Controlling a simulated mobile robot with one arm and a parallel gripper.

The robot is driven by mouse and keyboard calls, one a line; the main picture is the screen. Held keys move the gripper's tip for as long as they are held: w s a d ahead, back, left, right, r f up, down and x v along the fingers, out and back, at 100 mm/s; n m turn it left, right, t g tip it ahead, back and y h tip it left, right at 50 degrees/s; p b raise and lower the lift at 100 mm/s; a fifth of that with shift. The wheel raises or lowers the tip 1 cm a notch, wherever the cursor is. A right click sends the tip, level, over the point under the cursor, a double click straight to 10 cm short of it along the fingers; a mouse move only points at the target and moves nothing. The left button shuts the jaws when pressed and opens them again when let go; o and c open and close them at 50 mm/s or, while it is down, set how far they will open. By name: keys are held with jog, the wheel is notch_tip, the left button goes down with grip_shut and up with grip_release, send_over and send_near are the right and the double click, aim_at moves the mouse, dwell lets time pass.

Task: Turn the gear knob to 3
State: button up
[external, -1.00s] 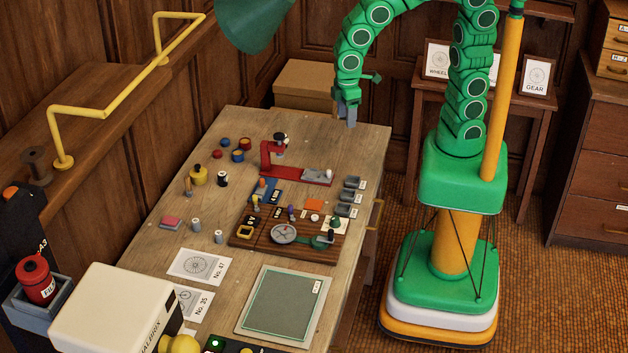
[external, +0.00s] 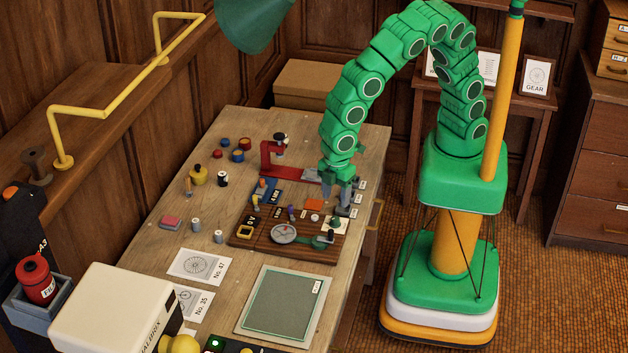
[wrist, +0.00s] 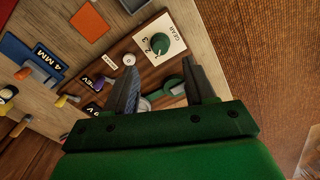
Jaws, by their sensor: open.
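The gear knob (wrist: 159,43) is a round green knob on a white card marked GEAR, with the numbers 1, 2 and 3 printed around it. A light pointer mark shows on the knob, but I cannot tell surely which number it faces. In the external view the knob (external: 336,222) sits at the right end of the brown wooden panel (external: 258,240). My gripper (external: 337,200) is above the panel, just over the knob's area, pointing down. In the wrist view my gripper (wrist: 160,80) has its two grey fingers apart, with nothing between them, and the knob lies beyond the fingertips.
A dial (external: 284,234) with a green crank sits on the same panel. Small levers and labels stand to its left. A green drawing board (external: 284,304) lies in front.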

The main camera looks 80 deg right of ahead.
aim_at(335, 218)
jog(key=shift+f, duration=3.85)
jog(key=shift+c, duration=0.2)
grip_shut()
